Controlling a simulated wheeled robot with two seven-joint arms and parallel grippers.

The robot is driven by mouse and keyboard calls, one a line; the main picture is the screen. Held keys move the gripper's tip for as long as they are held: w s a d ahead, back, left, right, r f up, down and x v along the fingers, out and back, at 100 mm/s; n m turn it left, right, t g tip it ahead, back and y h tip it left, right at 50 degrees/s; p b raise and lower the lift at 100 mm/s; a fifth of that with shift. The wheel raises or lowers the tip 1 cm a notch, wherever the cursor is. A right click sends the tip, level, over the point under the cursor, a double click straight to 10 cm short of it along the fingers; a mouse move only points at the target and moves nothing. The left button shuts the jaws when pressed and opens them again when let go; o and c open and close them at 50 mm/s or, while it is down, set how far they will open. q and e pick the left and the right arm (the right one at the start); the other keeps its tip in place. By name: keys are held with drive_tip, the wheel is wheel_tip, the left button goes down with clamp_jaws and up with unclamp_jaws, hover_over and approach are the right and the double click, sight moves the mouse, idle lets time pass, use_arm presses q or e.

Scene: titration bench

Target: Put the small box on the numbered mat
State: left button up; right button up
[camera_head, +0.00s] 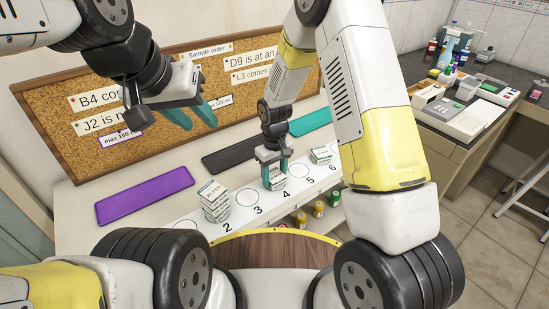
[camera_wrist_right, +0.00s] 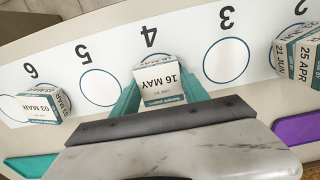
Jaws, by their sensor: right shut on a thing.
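The numbered mat (camera_head: 246,198) is a long white strip with blue-ringed circles; it also shows in the right wrist view (camera_wrist_right: 187,42). My right gripper (camera_head: 275,174) is shut on a small white and teal box (camera_wrist_right: 158,82) reading "16 MAY". The box is over circle 4, whose ring shows partly behind it; whether it touches the mat is hard to tell. Other date boxes are at circle 2 (camera_head: 214,201) and circle 6 (camera_head: 321,155). My left gripper (camera_head: 193,115) is open and empty, raised before the cork board.
Behind the mat lie flat purple (camera_head: 145,195), black (camera_head: 238,153) and teal (camera_head: 309,122) pads. The cork board (camera_head: 160,85) holds paper notes. Circles 3 and 5 are empty.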

drive_tip(key=shift+f, duration=0.2)
drive_tip(key=o, duration=1.4)
drive_tip(key=shift+c, duration=0.2)
wheel_tip(320, 180, up, 12)
drive_tip(key=r, duration=0.1)
wheel_tip(320, 180, up, 7)
drive_tip(key=m+t, duration=0.1)
hover_over(275, 175)
drive_tip(key=s+d, duration=0.2)
drive_tip(key=d, duration=0.2)
drive_tip(key=s+d+r+m+t+y, duration=0.1)
drive_tip(key=s+d+r+m+t, duration=0.1)
drive_tip(key=s+d+r, duration=0.3)
drive_tip(key=s+d+r+m+t+y, duration=0.1)
drive_tip(key=s+d+r+m+t, duration=0.2)
drive_tip(key=s+r, duration=0.6)
drive_tip(key=s+d, duration=0.2)
drive_tip(key=s, duration=0.1)
drive_tip(key=shift+s+m, duration=0.3)
